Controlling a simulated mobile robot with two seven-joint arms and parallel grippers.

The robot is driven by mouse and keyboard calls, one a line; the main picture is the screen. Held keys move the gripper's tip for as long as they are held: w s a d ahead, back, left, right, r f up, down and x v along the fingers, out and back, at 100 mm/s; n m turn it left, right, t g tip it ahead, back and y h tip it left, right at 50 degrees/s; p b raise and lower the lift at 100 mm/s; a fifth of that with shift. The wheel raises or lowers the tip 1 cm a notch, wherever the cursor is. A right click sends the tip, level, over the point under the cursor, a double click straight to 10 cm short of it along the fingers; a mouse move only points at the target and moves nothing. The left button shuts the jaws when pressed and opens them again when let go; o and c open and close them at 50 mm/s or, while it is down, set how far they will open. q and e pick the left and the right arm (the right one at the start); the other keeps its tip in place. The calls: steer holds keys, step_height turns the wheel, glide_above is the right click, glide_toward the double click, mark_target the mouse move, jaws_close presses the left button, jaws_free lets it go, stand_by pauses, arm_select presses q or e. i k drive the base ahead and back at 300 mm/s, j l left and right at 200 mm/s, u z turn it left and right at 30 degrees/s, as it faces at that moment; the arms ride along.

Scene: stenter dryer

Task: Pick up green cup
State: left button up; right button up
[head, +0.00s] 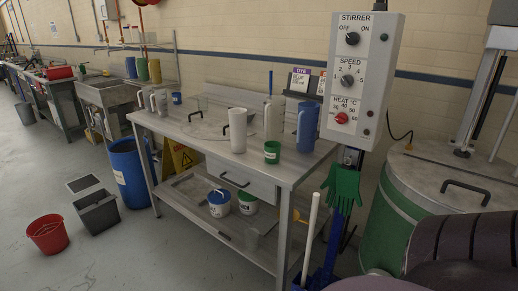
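The green cup (272,153) stands upright on the grey metal workbench (198,130), near its front right edge. It is small, with a pale label on its front. A tall white jug (238,130) stands just left of it, and a tall blue jug (306,127) stands to its right. A pale tall vessel (273,118) stands close behind the cup. Neither my left nor my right gripper shows in the head view.
The stirrer control box (363,80) rises at the bench's right end, with green gloves (343,188) hanging below. A green and steel drum (440,195) stands right. A red bucket (48,234) and grey bin (97,212) stand on the floor left.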

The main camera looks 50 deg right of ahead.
mark_target(272, 149)
steer(key=i+l+z, duration=0.2)
steer(key=i, duration=0.4)
steer(key=i+j+z, duration=0.15)
steer(key=i, duration=0.5)
steer(key=i+z, duration=0.2)
steer(key=i, duration=0.4)
steer(key=i+j+z, duration=0.2)
steer(key=i, duration=0.4)
steer(key=i+j+z, duration=0.1)
steer(key=z, duration=0.25)
steer(key=i+j+z, duration=0.15)
steer(key=i+z, duration=0.2)
steer(key=i+j+z, duration=0.15)
steer(key=z, duration=0.2)
steer(key=i+j+z, duration=0.1)
steer(key=z, duration=0.35)
steer(key=i+j+z, duration=0.1)
steer(key=z, duration=0.3)
steer(key=i+j+z, duration=0.1)
steer(key=z, duration=0.35)
